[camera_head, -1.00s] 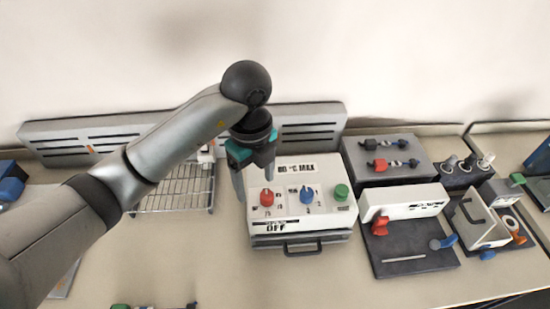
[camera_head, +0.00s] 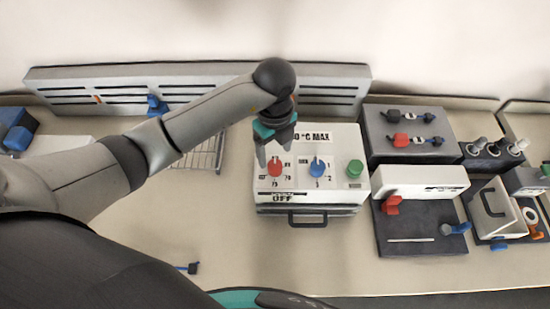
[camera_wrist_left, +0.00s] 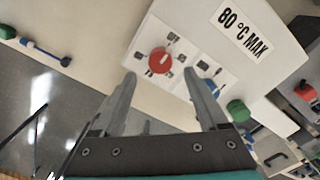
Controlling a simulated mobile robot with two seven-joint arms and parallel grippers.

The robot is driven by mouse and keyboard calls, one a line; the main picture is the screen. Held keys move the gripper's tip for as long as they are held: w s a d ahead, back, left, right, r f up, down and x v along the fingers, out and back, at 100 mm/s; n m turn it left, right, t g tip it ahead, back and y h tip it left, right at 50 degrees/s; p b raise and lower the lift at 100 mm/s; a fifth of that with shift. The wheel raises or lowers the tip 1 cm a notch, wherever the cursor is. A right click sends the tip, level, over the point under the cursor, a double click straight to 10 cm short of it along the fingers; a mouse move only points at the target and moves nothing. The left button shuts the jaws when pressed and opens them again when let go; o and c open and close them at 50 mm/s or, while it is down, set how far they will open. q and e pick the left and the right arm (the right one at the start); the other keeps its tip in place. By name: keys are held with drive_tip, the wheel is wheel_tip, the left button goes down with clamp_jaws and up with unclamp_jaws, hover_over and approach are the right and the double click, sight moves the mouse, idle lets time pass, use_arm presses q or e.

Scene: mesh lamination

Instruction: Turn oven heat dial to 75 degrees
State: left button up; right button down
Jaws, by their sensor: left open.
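The oven (camera_head: 345,198) is a white box with a dark front handle, "OFF" on its front and a "°C MAX" label on top; the wrist view label reads "80 °C MAX". A red dial (camera_head: 275,169) with numbers around it sits on its left top and also shows in the left wrist view (camera_wrist_left: 160,62). A blue dial (camera_head: 317,167) and a green knob (camera_head: 355,168) are to its right. My left gripper (camera_head: 275,153) is open and empty, its fingers just above and around the red dial, apparently without touching. In the left wrist view (camera_wrist_left: 160,77) the dial appears between and beyond the fingertips.
A grey box with red and black connectors (camera_head: 410,155) stands right of the oven. A dark board with a white block (camera_head: 420,182) is in front of it. A wire rack (camera_head: 205,155) lies left, partly behind my arm. The table in front of the oven is clear.

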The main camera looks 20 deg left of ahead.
sight(275, 164)
use_arm(q)
drive_tip(key=shift+f, duration=2.4)
clamp_jaws()
